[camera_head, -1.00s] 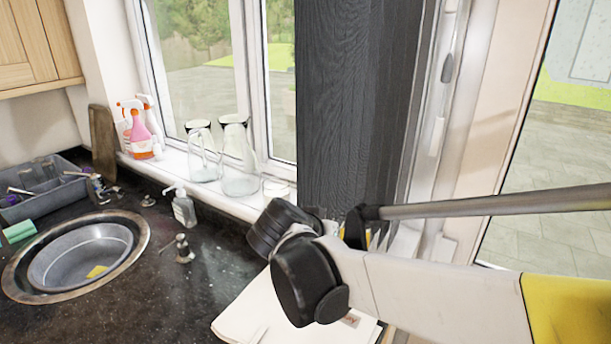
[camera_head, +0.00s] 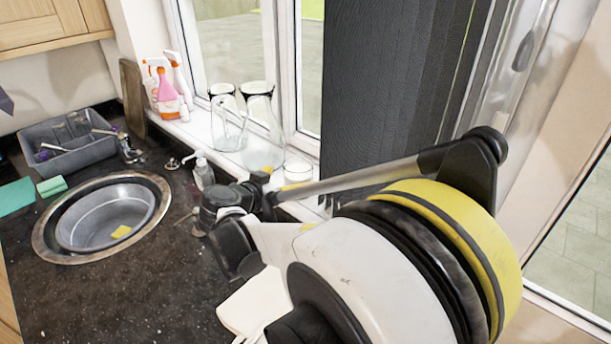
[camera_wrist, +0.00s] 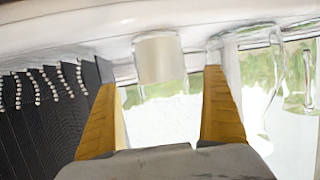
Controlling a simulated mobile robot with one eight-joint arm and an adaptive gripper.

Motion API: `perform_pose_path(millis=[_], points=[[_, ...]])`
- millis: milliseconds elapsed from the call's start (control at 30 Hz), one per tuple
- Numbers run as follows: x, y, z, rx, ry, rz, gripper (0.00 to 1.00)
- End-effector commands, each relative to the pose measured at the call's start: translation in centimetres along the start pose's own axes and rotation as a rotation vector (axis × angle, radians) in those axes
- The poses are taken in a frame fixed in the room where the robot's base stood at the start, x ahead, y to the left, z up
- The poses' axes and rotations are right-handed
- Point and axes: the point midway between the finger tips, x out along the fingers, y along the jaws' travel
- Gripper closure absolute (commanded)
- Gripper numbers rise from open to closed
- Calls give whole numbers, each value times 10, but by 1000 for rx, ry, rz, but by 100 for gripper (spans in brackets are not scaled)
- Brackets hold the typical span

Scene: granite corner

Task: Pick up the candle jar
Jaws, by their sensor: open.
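The candle jar (camera_head: 298,170) is a small, pale, clear-walled jar on the white windowsill, right of the glass jugs. In the wrist view, which is upside down, the jar (camera_wrist: 160,58) hangs from the sill at the top centre. My gripper (camera_wrist: 159,80) is open, with its two yellow-orange fingers apart. The jar shows between and beyond the fingertips, and nothing is held.
Glass jugs (camera_head: 262,135) stand left of the jar, close to it. Dark vertical blinds (camera_head: 385,100) hang to its right. Spray bottles (camera_head: 166,95), a soap dispenser (camera_head: 203,172), a round sink (camera_head: 105,215) and a grey caddy (camera_head: 70,148) are further left.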

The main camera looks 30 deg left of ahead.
Motion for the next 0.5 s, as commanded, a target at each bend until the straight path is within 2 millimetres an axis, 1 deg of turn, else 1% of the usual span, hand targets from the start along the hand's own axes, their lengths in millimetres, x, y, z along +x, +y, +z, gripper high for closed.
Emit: perform_pose_path(millis=[200,300,500], points=[[34,-2,4,0,-1,2,2],[46,-2,2,1,-1,2,2],[47,-2,1,0,-1,0,2]])
